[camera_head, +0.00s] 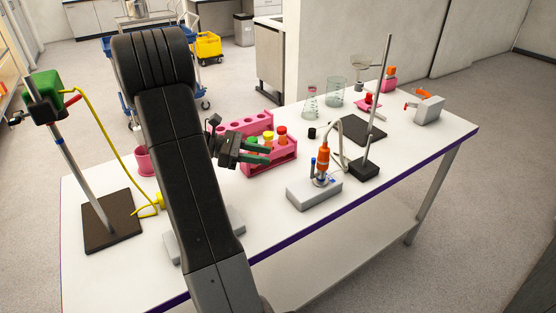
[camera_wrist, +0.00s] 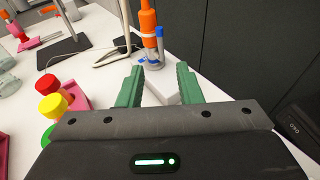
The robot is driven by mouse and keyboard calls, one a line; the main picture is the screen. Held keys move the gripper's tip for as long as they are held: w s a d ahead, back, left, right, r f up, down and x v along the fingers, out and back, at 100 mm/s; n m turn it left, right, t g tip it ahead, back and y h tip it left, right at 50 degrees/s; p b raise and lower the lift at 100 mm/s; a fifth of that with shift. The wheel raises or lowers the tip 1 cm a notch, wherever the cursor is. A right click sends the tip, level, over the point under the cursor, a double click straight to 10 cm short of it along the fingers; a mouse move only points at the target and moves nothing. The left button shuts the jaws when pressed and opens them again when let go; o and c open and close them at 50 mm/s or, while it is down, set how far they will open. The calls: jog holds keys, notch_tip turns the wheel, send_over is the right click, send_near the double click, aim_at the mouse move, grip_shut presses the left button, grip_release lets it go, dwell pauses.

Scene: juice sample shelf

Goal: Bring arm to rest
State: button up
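My arm reaches over the white lab table (camera_head: 290,227) in the head view. My gripper (camera_head: 268,154) has green fingers and is beside the pink tube rack (camera_head: 268,166) holding tubes with red, yellow and green caps. In the wrist view my gripper (camera_wrist: 162,85) has its two green fingers spread apart, with nothing held between them. The rack's red and yellow caps show at the left of that view. Part of the rack is hidden behind my gripper in the head view.
An orange device (camera_head: 322,160) stands on a grey base (camera_head: 314,192) right of my gripper. A metal stand (camera_head: 376,110) rises behind it. A clamp stand with a green head (camera_head: 43,84) and yellow tube is at the left. Free tabletop lies at the front.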

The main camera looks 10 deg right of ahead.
jog(key=shift+w+a+r, duration=0.15)
jog(key=shift+a, duration=0.45)
jog(key=p+x, duration=0.2)
jog(key=x, duration=1.1)
jog(key=shift+d, duration=0.4)
jog(key=shift+f, duration=0.25)
